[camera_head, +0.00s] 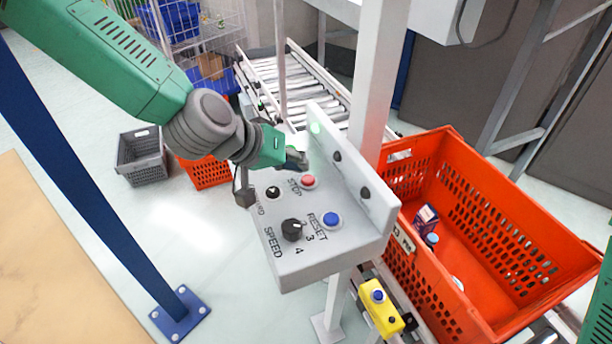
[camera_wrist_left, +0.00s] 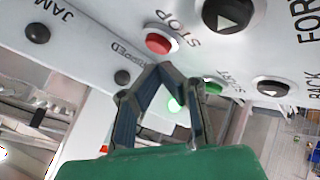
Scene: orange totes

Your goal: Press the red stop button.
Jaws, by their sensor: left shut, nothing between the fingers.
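The red stop button (camera_head: 308,181) sits on the grey control panel (camera_head: 290,266), by the word STOP. In the left wrist view the red button (camera_wrist_left: 159,43) lies just beyond my fingertips, and its whole face is visible. My left gripper (camera_head: 299,160) is shut and empty, its fingertips close to the button on the far side of it in the head view. In the left wrist view the closed fingertips (camera_wrist_left: 160,67) meet just below the button. I cannot tell whether they touch it. My right gripper is not in view.
The panel also carries a blue RESET button (camera_head: 332,219), a black SPEED knob (camera_head: 292,229) and a small black switch (camera_head: 273,192). A raised panel edge (camera_head: 350,170) stands beside the red button. A large orange tote (camera_head: 530,259) is at the right. A grey post (camera_head: 375,85) rises behind.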

